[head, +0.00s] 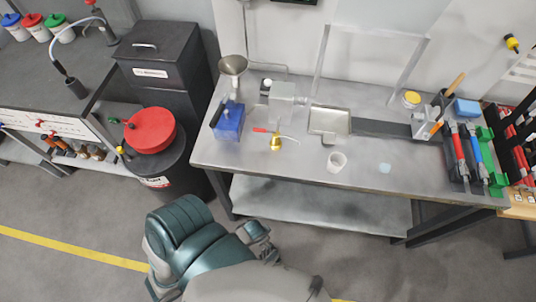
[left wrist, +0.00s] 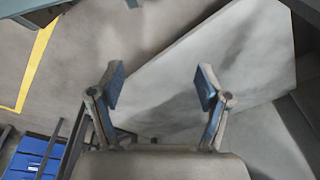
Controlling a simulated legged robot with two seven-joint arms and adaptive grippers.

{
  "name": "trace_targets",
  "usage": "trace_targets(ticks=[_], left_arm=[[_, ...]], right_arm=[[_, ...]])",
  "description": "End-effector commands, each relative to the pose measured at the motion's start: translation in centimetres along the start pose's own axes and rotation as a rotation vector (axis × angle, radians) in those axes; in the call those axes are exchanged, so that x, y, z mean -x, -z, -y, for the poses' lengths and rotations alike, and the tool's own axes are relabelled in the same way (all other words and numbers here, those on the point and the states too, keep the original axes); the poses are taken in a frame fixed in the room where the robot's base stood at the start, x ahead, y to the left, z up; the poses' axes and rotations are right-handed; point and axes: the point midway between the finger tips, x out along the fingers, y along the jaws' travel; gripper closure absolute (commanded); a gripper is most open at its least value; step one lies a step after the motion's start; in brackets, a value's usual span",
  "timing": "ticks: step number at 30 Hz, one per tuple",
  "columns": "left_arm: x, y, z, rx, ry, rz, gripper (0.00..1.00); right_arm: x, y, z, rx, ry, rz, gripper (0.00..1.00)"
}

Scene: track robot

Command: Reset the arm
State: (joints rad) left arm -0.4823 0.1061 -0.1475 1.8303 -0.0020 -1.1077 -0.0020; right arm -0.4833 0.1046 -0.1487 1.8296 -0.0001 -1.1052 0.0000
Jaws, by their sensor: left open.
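My left gripper (left wrist: 160,88) is open in the left wrist view, with its two blue-padded fingers spread apart and nothing between them. A pale flat surface, perhaps the lower shelf of a table (left wrist: 245,60), lies behind the fingers. I cannot tell the distance to it. In the head view, teal and grey parts of my own body and arm fill the bottom middle, in front of the workbench (head: 265,175). I cannot make out the left fingertips there. My right gripper is in neither view.
Open floor with a yellow line (head: 75,248) lies in front.

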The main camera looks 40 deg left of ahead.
Motion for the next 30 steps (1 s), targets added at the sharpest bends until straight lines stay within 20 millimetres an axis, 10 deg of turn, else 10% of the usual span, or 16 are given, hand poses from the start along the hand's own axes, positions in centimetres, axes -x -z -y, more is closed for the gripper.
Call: trace_targets(ticks=[30], left_arm=[[-5.9, -4.6, -0.3, -0.007, -0.005, 0.025, 0.23]], right_arm=[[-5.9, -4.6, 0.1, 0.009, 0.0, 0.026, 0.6]])
